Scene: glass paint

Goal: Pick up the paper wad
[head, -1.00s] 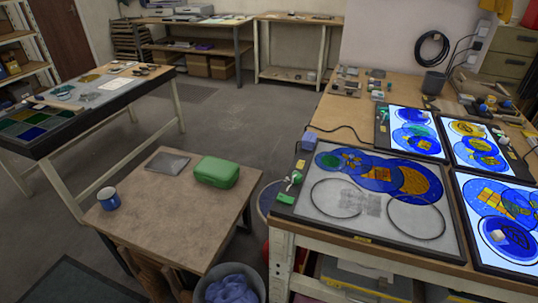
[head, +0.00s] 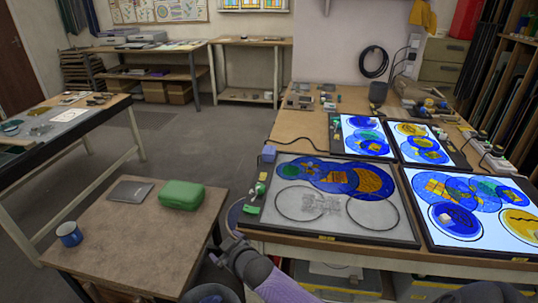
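A small crumpled whitish wad (head: 445,218) that looks like the paper wad lies on a dark blue glass disc on the front right light panel (head: 432,245). My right gripper (head: 231,248) seems to be the dark end of the purple arm coming up from the bottom middle. It is at the bench's front left corner, far left of the wad and apart from it. Its fingers are too small and dark to tell open from shut. My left gripper is not in view.
The bench (head: 300,130) holds lit panels with coloured glass and a grey framed panel (head: 330,222). A low table (head: 130,230) carries a green case (head: 181,195), a blue mug (head: 69,233) and a grey slab (head: 130,191). Open floor lies behind it.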

